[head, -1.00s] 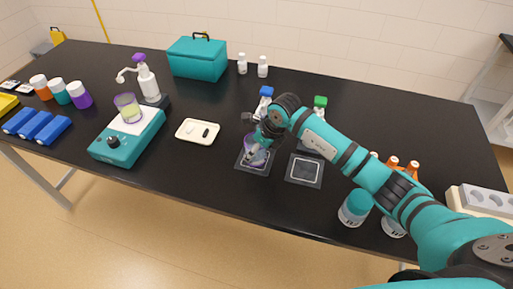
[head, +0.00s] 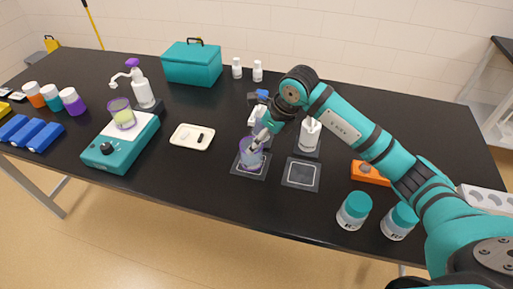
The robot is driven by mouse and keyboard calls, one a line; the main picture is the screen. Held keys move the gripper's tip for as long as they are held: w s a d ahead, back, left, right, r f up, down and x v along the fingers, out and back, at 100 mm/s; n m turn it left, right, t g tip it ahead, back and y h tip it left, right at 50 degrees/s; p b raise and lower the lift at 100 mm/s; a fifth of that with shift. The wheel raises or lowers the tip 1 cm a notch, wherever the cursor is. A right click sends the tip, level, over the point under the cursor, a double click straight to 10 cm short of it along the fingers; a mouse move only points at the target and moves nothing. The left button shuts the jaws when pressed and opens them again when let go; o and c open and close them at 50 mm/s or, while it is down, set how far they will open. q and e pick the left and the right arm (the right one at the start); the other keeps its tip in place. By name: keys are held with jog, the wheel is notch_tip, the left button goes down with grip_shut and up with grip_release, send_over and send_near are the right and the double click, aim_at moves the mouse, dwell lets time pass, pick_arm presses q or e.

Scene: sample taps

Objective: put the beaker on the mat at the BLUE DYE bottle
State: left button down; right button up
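A clear beaker with a purple rim (head: 250,157) stands on the left dark mat (head: 243,171), in front of a white bottle with a blue cap (head: 257,112). A second mat (head: 301,174) to the right is empty, in front of another white bottle (head: 309,135). The bottle labels are too small to read. My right gripper (head: 262,138) reaches down at the beaker's upper right rim. Its fingers overlap the beaker in the picture, and I cannot tell whether they grip it. My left gripper is not in view.
Two teal-lidded jars (head: 353,211) and an orange block (head: 367,172) are at right. A teal toolbox (head: 193,67) stands behind.

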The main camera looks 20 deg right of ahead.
jog(key=shift+v, duration=1.4)
